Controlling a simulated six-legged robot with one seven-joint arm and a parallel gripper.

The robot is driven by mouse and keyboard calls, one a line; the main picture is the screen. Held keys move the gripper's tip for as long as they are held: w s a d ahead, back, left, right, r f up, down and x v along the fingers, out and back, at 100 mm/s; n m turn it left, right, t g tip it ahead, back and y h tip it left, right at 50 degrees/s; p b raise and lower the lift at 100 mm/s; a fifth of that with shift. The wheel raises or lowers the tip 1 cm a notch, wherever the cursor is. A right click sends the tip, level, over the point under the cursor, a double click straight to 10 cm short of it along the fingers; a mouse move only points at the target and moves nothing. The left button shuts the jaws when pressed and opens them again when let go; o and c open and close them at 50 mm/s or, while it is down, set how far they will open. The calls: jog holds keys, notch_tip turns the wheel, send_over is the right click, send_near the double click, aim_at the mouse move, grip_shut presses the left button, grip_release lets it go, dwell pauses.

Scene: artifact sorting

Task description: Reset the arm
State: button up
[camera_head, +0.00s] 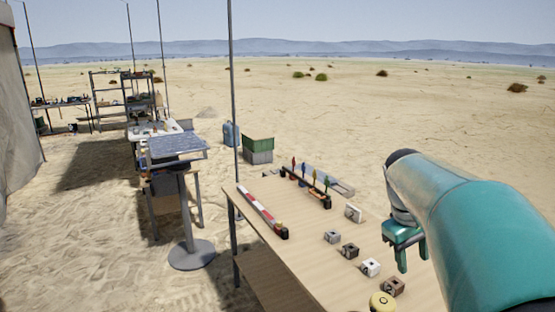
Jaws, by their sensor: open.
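My teal arm comes in from the right edge of the head view. My gripper (411,260) hangs from its end, pointing down, over the right side of the wooden table (300,255). Its two teal fingers stand apart and nothing shows between them. Part of the wrist and the table behind it are hidden by the arm. Several small grey, white and brown cubes (350,250) lie in a row on the table, left of the gripper. A white block (353,213) stands farther back. A yellow round object (382,302) is at the bottom edge.
A red and white striped bar (262,210) lies on the table's left side. A rack with several coloured upright pieces (305,180) stands at the back. A thin pole (232,100) rises by the table. A round-based stand (190,253) and cluttered shelves (120,95) are at left.

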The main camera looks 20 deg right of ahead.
jog(key=s+a+f+t+y, duration=0.1)
jog(key=s+a+t, duration=0.1)
jog(key=a, duration=0.7)
jog(key=s+a+f+t+y, duration=0.1)
jog(key=s+a+f+t, duration=0.1)
jog(key=a, duration=0.7)
jog(key=s+a+f+t+y, duration=0.1)
jog(key=s+a, duration=0.3)
jog(key=a, duration=0.4)
jog(key=shift+s+a+f+m+t, duration=0.3)
jog(key=shift+s+a+f+t, duration=0.1)
jog(key=shift+f+t, duration=0.15)
